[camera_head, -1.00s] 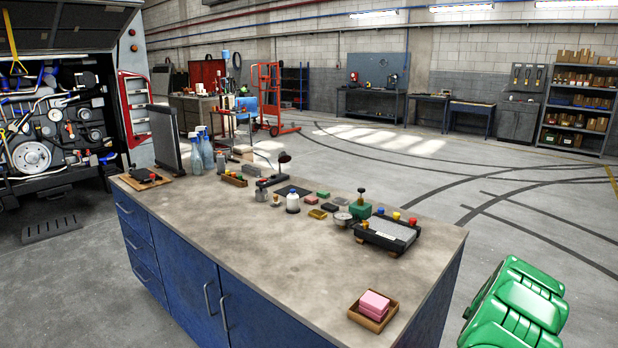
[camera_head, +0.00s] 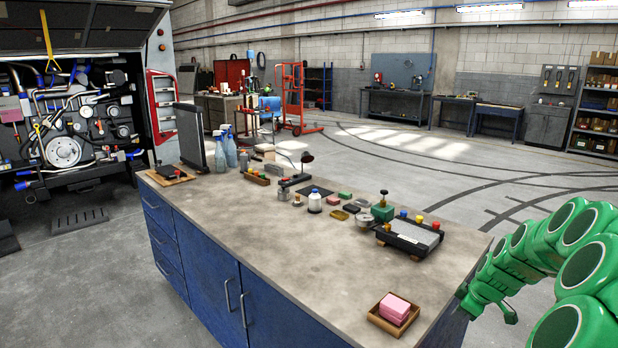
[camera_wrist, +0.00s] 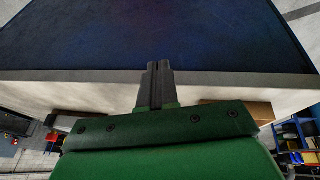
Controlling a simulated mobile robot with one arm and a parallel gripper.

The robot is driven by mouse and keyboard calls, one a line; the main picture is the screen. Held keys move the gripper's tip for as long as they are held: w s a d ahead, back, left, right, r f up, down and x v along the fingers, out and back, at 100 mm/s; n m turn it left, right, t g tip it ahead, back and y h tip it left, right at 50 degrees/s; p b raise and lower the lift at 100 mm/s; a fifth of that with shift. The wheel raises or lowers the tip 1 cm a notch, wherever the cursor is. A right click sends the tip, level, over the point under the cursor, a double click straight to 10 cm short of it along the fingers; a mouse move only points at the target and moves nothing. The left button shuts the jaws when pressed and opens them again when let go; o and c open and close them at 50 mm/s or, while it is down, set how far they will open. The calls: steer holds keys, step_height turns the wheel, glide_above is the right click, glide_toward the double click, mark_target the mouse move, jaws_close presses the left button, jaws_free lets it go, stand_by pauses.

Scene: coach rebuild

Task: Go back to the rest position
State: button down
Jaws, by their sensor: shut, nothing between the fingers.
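My gripper (camera_wrist: 158,66) shows in the wrist view with its two dark fingers together and nothing between them. The fingers point at a dark blue panel (camera_wrist: 150,35) with a pale grey strip (camera_wrist: 215,80) along its lower edge. I cannot tell the gap between fingertips and panel. In the head view my green arm (camera_head: 570,250) is folded at the right, beside the right end of the workbench (camera_head: 270,235). Its lower part hangs near the bench's front right corner. The fingers cannot be made out clearly there.
A wooden tray (camera_head: 376,318) with pink blocks (camera_head: 396,307) sits near the bench's front right corner, close to my arm. A dark framed panel (camera_head: 408,238), bottles and small items line the back edge. The bench's middle and the floor (camera_head: 420,160) behind are clear.

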steer(key=s+a+r+m+g, duration=0.1)
steer(key=s+a+r, duration=0.55)
steer(key=a, duration=0.35)
steer(key=s+a+r+m+g, duration=0.2)
steer(key=s+a+r, duration=0.45)
steer(key=a, duration=0.35)
steer(key=s+a+r+m+g+h, duration=0.1)
steer(key=s+a+r+m, duration=0.1)
steer(key=s, duration=1.3)
steer(key=s+a+r+m+g, duration=0.1)
steer(key=s+a+m, duration=0.3)
steer(key=s, duration=1.1)
steer(key=shift+r+m+g+h, duration=0.4)
steer(key=shift+m, duration=0.2)
steer(key=shift+a, duration=0.1)
